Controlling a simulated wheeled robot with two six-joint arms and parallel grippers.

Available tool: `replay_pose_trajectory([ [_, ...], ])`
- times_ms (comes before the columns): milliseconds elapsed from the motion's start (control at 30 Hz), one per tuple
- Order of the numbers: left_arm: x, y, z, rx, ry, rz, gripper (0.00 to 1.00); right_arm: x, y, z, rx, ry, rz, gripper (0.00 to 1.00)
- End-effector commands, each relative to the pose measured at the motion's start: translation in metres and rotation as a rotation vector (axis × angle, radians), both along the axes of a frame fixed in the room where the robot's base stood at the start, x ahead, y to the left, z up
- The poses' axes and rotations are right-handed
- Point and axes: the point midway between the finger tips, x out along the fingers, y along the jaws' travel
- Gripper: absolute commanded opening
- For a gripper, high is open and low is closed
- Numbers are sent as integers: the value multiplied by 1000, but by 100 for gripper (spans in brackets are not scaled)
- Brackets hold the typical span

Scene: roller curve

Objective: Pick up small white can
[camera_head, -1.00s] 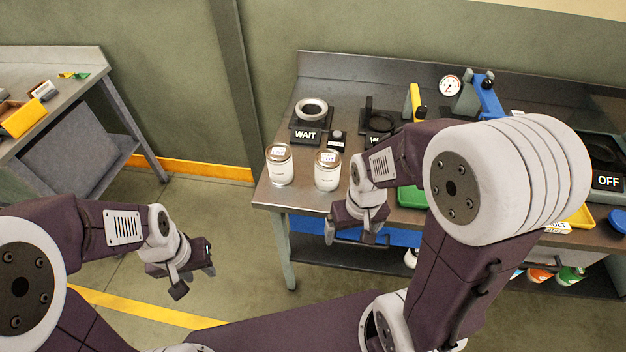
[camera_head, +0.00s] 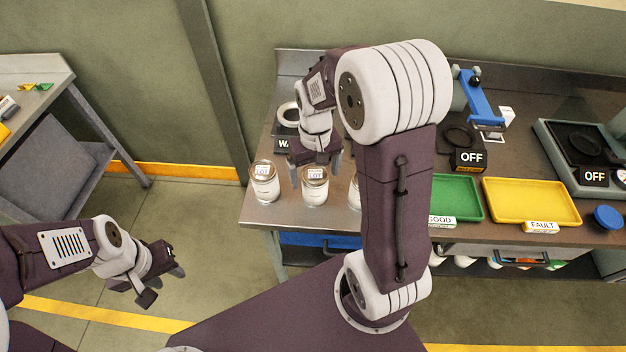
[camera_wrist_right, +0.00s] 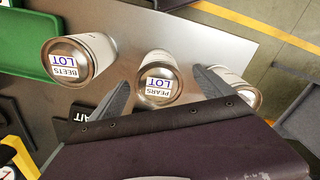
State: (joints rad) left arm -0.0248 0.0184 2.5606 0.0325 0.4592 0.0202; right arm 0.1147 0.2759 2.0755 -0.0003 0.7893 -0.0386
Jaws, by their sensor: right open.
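Three white cans with metal lids stand upright at the worktable's left end, much alike in size. In the head view they are the left can (camera_head: 265,190), the middle can (camera_head: 314,192) and a right can (camera_head: 354,193) partly hidden by my right arm. My right gripper (camera_head: 317,169) is open and empty, just behind and above the middle can. In the right wrist view the PEARS LOT can (camera_wrist_right: 161,78) lies between the fingertips. The BEETS LOT can (camera_wrist_right: 82,59) is left; another can (camera_wrist_right: 240,88) is partly behind a finger. My left gripper (camera_head: 163,283) is open and empty, away from the table.
A green GOOD tray (camera_head: 456,196) and yellow FAULT tray (camera_head: 531,201) lie right of my right arm. A WAIT sign (camera_head: 284,144) is close behind the cans.

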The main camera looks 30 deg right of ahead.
Motion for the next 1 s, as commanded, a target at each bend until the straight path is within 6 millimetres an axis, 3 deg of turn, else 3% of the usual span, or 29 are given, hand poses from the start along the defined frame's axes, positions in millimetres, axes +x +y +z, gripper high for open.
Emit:
replay_pose_trajectory([
  [100,0,0,-1,0,0,0,36,-1,0,-21,0,6,0,91],
  [367,0,0,-1,0,0,0,36,-1,-1,-37,0,5,-1,91],
  [600,0,0,-1,0,0,0,36,0,-4,-78,0,5,-1,91],
  [867,0,0,-1,0,0,0,36,1,-4,-81,0,0,0,91],
  [1000,0,0,-1,0,0,0,36,1,-4,-81,0,0,0,52],
])
